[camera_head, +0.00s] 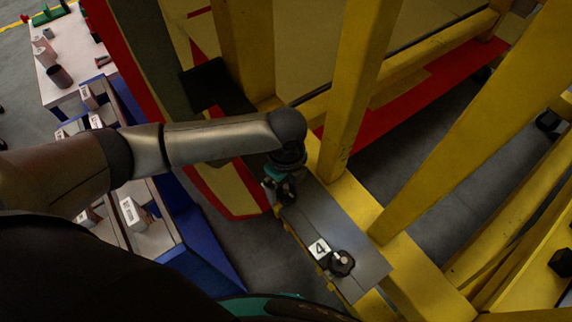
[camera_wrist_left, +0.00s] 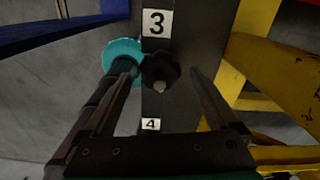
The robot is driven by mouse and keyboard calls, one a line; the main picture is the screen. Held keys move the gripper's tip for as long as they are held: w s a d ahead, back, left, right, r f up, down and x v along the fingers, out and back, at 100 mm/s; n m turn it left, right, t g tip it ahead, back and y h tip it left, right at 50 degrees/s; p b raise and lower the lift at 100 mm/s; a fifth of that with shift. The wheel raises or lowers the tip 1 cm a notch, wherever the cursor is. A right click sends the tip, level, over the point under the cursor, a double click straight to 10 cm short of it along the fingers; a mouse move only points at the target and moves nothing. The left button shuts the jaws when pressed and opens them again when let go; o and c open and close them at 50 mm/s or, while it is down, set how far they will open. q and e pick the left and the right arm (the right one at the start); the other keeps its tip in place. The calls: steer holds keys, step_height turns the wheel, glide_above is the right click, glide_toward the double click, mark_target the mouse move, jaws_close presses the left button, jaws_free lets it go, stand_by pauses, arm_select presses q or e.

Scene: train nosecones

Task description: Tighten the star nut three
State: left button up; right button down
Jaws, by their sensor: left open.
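Star nut three is a black lobed knob (camera_wrist_left: 161,71) with a pale bolt tip at its middle. It sits on a dark grey plate just below the white label "3" (camera_wrist_left: 157,23) in the left wrist view. My left gripper (camera_wrist_left: 163,73) is open, with one finger on each side of the nut as seen there. I cannot tell whether either finger touches it. In the head view my left gripper (camera_head: 284,183) is over the upper end of the grey plate (camera_head: 312,215) and largely hides that area. My right gripper is not in view.
Another black star nut (camera_head: 341,263) sits beside label "4" (camera_head: 319,249) lower on the plate. Yellow beams (camera_head: 352,85) rise close to the plate's right. A teal disc (camera_wrist_left: 120,50) shows left of nut three. A white table (camera_head: 75,65) and blue-sided trays are at left.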

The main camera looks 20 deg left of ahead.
arm_select(q)
step_height(320, 180, up, 14)
stand_by(0.3)
stand_by(0.4)
